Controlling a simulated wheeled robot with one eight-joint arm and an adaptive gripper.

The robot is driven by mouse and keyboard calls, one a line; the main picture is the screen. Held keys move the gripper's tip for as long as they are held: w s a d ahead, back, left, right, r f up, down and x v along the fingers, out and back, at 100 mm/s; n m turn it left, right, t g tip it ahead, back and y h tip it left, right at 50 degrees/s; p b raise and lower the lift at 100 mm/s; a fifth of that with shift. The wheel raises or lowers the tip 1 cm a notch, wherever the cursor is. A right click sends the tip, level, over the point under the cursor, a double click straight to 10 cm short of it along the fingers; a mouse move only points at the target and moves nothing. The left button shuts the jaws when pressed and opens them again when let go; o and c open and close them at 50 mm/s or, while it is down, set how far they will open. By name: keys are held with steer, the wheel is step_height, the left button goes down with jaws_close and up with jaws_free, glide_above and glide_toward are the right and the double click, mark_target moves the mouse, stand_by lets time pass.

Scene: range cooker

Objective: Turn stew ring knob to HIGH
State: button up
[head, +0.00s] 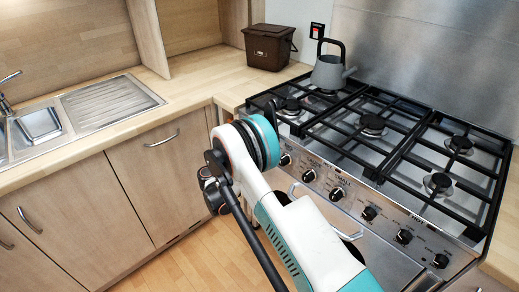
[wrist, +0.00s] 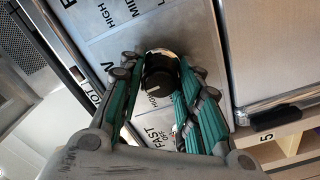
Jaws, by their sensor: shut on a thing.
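In the wrist view a black knob (wrist: 160,78) with a pale metal rim stands on the cooker's steel panel. My gripper (wrist: 158,72) has its green-sided fingers closed around this knob, one on each side. Printed words HIGH and FAST OFF show beside it. The name STEW is not readable, so I cannot tell whether this is the stew ring knob. The knob's pointer is not clear. In the head view my arm hides the gripper and the held knob. A row of black knobs (head: 336,193) runs along the cooker front, with small labels.
The cooker top has black pan grates (head: 375,140) and a grey kettle (head: 331,70) at the back left. An oven door handle (head: 347,237) lies below the knobs. A brown bin (head: 268,46) stands on the wooden counter, with a sink unit (head: 108,101) at left.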

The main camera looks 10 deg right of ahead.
steer(key=n, duration=0.5)
steer(key=shift+n, duration=0.3)
steer(key=n, duration=0.5)
steer(key=shift+n, duration=0.3)
steer(key=o, duration=1.1)
steer(key=v, duration=1.2)
